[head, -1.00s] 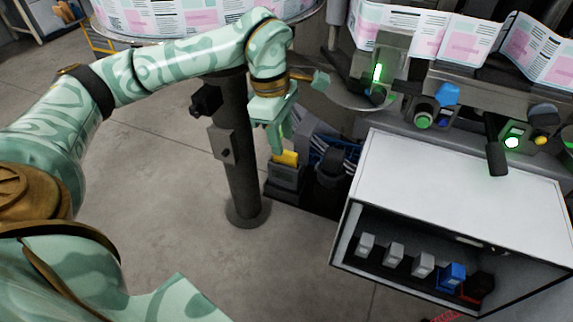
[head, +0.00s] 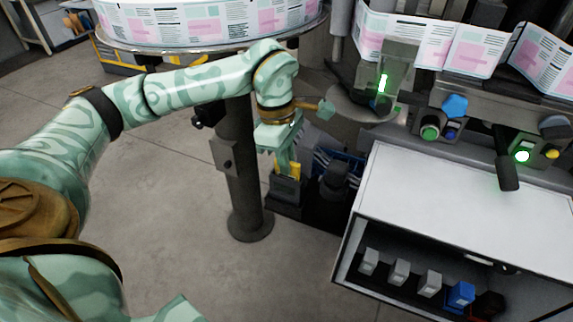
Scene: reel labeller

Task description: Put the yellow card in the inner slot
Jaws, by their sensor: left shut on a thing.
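My left gripper (head: 284,158) points down beside the machine's dark column and is shut on the yellow card (head: 295,170). The card is small in view and partly hidden by the fingers. It stands at the top of a small dark grey holder (head: 286,189); I cannot tell how deep it sits in it. I cannot tell which opening is the inner slot. My right gripper is not in view.
A white-topped cabinet (head: 460,200) stands open at the right, with several grey blocks and a blue block (head: 461,294) inside. The dark column (head: 240,170) stands just left of the gripper. A lit control panel (head: 522,155) is at upper right. The floor at lower centre is clear.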

